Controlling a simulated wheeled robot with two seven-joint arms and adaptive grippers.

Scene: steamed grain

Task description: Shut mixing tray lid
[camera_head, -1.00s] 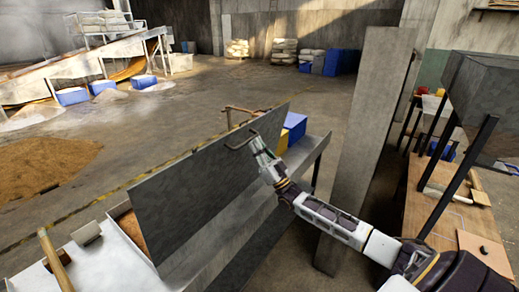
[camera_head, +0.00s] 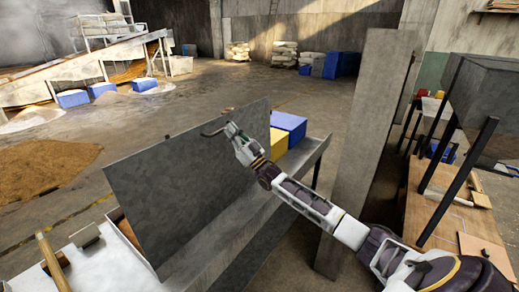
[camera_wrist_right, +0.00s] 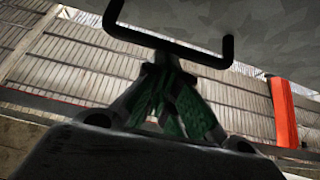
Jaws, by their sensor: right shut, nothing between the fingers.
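The mixing tray lid (camera_head: 185,185) is a large flat grey panel, raised and tilted over the mixing tray. The tray's pale rim (camera_head: 100,262) shows at the lower left, with a little brown grain at the lid's left edge; most of the inside is hidden behind the lid. My right gripper (camera_head: 231,131) is shut and empty near the lid's upper right part, by a thin dark handle (camera_head: 212,132). In the right wrist view the handle (camera_wrist_right: 165,42) is a black bar just past the closed green-padded fingers (camera_wrist_right: 172,105); I cannot tell if they touch. My left gripper is not in view.
A yellow box (camera_head: 279,141) and a blue box (camera_head: 290,122) stand behind the lid, on the metal bench (camera_head: 312,150). A wooden-handled tool (camera_head: 52,262) lies at lower left.

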